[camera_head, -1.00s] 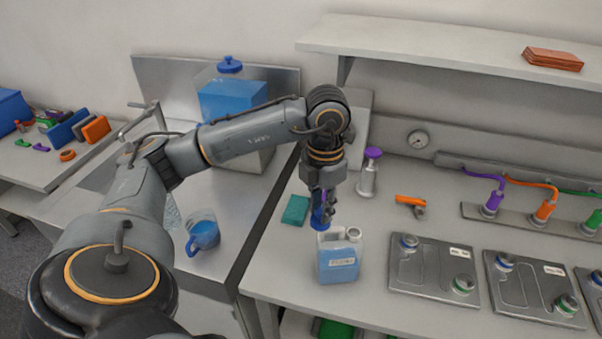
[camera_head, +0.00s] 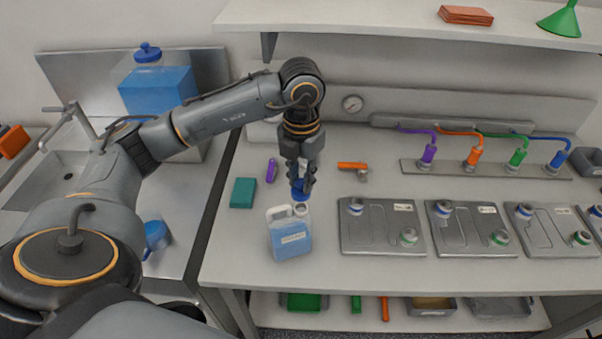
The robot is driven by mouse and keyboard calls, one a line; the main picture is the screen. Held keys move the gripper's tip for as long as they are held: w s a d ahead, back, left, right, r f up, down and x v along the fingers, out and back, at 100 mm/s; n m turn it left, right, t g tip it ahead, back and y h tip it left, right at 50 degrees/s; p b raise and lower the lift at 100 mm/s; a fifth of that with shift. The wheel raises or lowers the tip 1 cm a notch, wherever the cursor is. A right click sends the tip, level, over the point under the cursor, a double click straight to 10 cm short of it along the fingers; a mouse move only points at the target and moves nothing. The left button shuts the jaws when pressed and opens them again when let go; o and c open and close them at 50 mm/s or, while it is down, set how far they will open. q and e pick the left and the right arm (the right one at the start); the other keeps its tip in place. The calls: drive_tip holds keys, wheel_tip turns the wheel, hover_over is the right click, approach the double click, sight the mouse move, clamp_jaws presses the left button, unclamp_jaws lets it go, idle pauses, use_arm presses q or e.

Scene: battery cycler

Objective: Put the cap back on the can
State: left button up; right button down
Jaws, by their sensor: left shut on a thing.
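The can (camera_head: 290,238) is a translucent jerrycan with blue liquid and a white label. It stands upright near the bench's front edge, its open neck (camera_head: 301,208) at its upper right. My left gripper (camera_head: 301,184) points down just above and behind that neck in the picture. It is shut on the blue cap (camera_head: 300,194), which is partly hidden by the fingers. The cap appears close to the neck, but I cannot tell whether they touch. My right gripper is not in view.
A teal block (camera_head: 243,193) and a purple piece (camera_head: 271,170) lie left of the gripper. An orange-handled item (camera_head: 353,166) lies to its right. Metal plates with fittings (camera_head: 383,228) fill the bench right of the can. A blue jug (camera_head: 157,234) stands on the left counter.

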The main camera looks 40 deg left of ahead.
use_arm(q)
drive_tip(key=shift+f+b, duration=2.1)
drive_tip(key=shift+f, duration=0.55)
drive_tip(key=shift+f+b, duration=0.3)
drive_tip(key=shift+b, duration=0.45)
drive_tip(key=o, duration=1)
drive_tip(key=o, duration=0.5)
drive_tip(key=shift+c, duration=0.2)
